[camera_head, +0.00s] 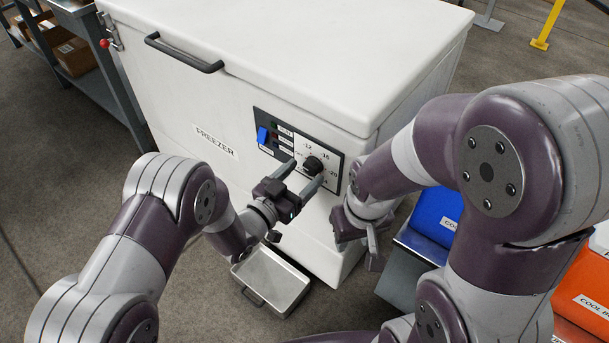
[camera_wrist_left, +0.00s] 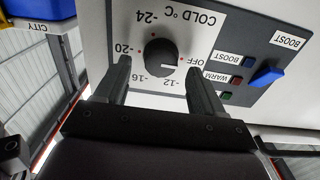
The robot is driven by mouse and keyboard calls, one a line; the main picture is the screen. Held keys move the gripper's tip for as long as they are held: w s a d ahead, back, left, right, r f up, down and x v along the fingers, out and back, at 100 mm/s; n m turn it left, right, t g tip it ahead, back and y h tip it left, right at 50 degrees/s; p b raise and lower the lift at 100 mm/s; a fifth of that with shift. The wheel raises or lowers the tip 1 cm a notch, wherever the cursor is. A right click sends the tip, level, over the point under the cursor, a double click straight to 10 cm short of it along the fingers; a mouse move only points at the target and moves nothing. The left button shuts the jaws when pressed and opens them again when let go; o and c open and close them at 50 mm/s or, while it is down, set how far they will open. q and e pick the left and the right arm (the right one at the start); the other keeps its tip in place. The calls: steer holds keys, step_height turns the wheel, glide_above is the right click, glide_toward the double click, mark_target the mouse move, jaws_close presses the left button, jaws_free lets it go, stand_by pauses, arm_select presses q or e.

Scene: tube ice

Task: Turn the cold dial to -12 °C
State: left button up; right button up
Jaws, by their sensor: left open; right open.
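The round black cold dial (camera_head: 313,165) is on the control panel of the white freezer (camera_head: 240,60). In the left wrist view the dial (camera_wrist_left: 155,57) appears upside down, with marks OFF, -12, -16, -20 and -24 around it. Its pale pointer line appears to point at OFF. My left gripper (camera_head: 299,172) is open at the panel, with one finger on each side of the dial; I cannot tell whether they touch it. My right gripper (camera_head: 356,246) is open and empty, low by the freezer's front right corner.
A blue BOOST switch (camera_head: 262,135) and small lamps sit left of the dial in the head view. A metal tray (camera_head: 270,281) lies on the floor below. A blue cool box (camera_head: 437,215) and an orange one (camera_head: 585,290) stand at the right.

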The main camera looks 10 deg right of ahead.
arm_select(q)
steer(key=shift+x, duration=0.8)
steer(key=shift+c, duration=0.3)
steer(key=c, duration=1)
steer(key=shift+o, duration=0.2)
steer(key=m+b, duration=0.1)
steer(key=m, duration=0.4)
steer(key=shift+s+f+m+b, duration=0.1)
steer(key=shift+m+b, duration=0.25)
steer(key=shift+m, duration=0.05)
steer(key=m+b, duration=0.2)
steer(key=m, duration=0.3)
steer(key=shift+m, duration=0.4)
